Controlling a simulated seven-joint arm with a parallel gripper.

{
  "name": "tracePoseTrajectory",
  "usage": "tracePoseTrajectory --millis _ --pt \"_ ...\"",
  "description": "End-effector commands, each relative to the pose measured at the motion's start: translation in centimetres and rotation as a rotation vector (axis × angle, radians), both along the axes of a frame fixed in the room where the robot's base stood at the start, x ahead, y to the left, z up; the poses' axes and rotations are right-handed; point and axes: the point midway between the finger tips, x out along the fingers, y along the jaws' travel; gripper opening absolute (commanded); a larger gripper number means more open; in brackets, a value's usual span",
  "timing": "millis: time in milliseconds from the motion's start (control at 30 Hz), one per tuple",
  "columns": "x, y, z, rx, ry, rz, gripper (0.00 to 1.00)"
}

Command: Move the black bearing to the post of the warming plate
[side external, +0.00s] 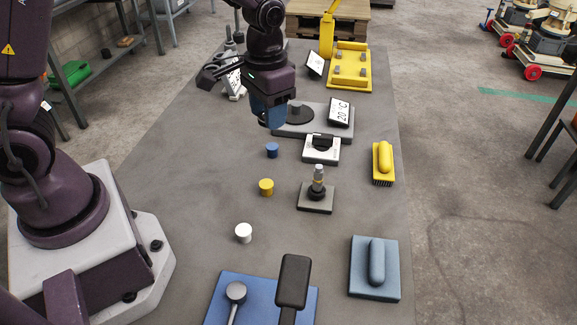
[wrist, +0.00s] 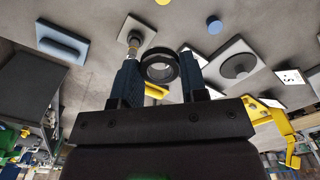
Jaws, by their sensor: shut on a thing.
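My gripper (side external: 268,118) is in the air at the near-left edge of the warming plate (side external: 285,131). In the wrist view my gripper (wrist: 160,82) is shut on the black bearing (wrist: 159,68), a dark ring seen between the two fingers. In the side view the fingers hide most or all of the bearing. The warming plate is a grey slab with a black disc and short post (side external: 297,112), and a display reading 20 °C (side external: 340,111). In the wrist view the plate (wrist: 222,67) lies right of the bearing.
A white holder (side external: 321,155) with a dark arched part stands just in front of the plate. A stand with an upright spindle (side external: 317,188), a yellow brush (side external: 383,163) and blue (side external: 272,150), yellow (side external: 266,187) and white (side external: 243,233) cylinders are nearby. A yellow fixture (side external: 350,70) is behind.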

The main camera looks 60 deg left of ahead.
Motion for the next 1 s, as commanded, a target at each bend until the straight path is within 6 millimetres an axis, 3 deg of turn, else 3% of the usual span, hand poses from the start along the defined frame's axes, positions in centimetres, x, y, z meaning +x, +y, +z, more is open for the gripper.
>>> tracePoseTrajectory --millis 167,300,367,700,1000 --pt "0.0 0.3 -0.1 0.0 0.0 0.009 0.0" --pt "-0.3 1.5 -1.7 0.0 0.004 0.043 0.0" --pt "0.6 2.3 -2.5 0.001 0.004 0.063 0.0" --pt "9.8 9.3 -5.6 0.0 0.0 0.163 0.0" --pt "16.0 15.6 -6.6 0.0 0.001 0.19 0.0"
